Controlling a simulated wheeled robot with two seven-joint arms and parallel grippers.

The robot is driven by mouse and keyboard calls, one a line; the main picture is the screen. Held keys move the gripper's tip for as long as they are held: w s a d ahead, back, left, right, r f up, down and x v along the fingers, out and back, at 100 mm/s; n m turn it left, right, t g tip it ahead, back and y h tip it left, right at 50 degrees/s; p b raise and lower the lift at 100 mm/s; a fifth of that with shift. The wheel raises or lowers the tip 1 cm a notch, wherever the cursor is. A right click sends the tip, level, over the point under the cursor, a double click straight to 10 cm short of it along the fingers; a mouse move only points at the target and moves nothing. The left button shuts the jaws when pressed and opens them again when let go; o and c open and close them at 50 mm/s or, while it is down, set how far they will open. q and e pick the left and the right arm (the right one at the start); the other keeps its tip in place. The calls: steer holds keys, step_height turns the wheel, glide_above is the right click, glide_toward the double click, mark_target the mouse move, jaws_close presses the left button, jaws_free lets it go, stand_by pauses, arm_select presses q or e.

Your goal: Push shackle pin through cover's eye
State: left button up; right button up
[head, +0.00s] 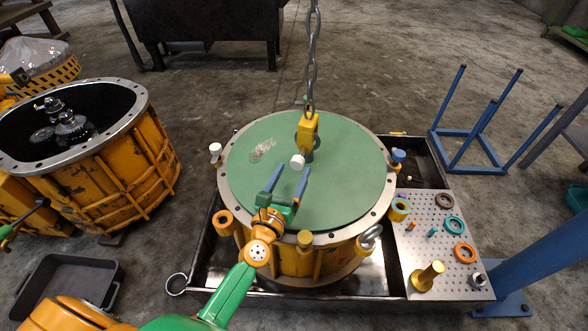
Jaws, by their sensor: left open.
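The round green cover (345,190) lies on the yellow transmission housing (290,262). A yellow shackle (307,128) hangs on a chain (312,60) over the cover's middle. A pale round end, seemingly of the shackle pin (298,161), shows at the shackle's lower left. The cover's eye is hard to make out behind the shackle, so I cannot tell how far the pin is through it. My left gripper (287,174) is open, its two blue fingers pointing at the pin end from the near side, with no clear contact. My right gripper is not in view.
The housing stands in a dark tray (376,284). A perforated plate (436,212) with several rings and small parts is at the right. Another open yellow housing (140,165) stands at the left. A blue frame (468,150) stands at the back right.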

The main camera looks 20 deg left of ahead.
arm_select(q)
steer(key=w, duration=0.2)
steer(key=shift+w, duration=0.3)
jaws_close()
stand_by(1.2)
